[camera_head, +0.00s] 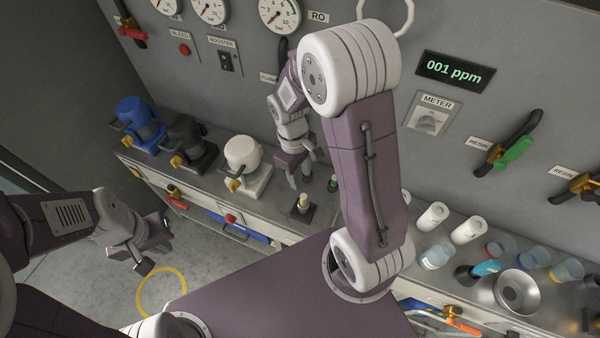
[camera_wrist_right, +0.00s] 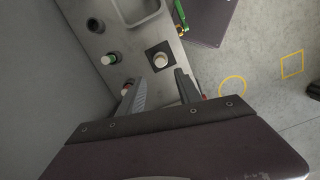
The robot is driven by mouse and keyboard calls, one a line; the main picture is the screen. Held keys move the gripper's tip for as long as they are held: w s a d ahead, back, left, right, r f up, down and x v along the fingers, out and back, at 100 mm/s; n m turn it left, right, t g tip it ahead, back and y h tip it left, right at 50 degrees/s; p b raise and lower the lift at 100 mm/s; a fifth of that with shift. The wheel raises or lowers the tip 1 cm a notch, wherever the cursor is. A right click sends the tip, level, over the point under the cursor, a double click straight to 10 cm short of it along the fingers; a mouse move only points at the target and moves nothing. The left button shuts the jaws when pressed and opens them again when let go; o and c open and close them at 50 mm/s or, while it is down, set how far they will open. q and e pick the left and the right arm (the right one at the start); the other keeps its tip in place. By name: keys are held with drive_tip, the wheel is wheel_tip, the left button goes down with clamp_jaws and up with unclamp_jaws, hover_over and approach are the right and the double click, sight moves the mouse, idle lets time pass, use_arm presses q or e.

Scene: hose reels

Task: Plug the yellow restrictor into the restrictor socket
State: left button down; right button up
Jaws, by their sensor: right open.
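A small white cylinder with a yellow band, apparently the yellow restrictor (camera_head: 303,202), stands upright on a black square pad on the bench. In the right wrist view it shows pale and yellowish on the same pad (camera_wrist_right: 160,60). My right gripper (camera_head: 299,182) is open and empty, pointing down just behind it. In the wrist view the fingertips (camera_wrist_right: 153,81) are apart, with the restrictor just beyond the gap, nearer the right finger. I cannot tell which fitting is the restrictor socket. My left gripper (camera_head: 153,252) hangs off the bench at left; its jaw state is unclear.
A white piece with a green ring (camera_wrist_right: 108,59) and a white piece with red (camera_wrist_right: 128,84) stand close by. A white pump (camera_head: 242,160) stands left of my right gripper. Cups (camera_head: 436,256) and a steel bowl (camera_head: 517,291) occupy the bench's right. The panel wall rises behind.

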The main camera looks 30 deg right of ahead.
drive_tip(key=shift+r, duration=0.25)
drive_tip(key=s+a+r+m+t, duration=0.1)
drive_tip(key=s+r+m+t, duration=0.1)
drive_tip(key=s+m, duration=0.3)
drive_tip(key=shift+a+r+m+y, duration=0.3)
drive_tip(key=shift+r+m+y, duration=0.1)
drive_tip(key=shift+m, duration=0.1)
drive_tip(key=shift+s, duration=0.25)
drive_tip(key=shift+w, duration=0.1)
drive_tip(key=shift+o, duration=0.3)
idle(0.4)
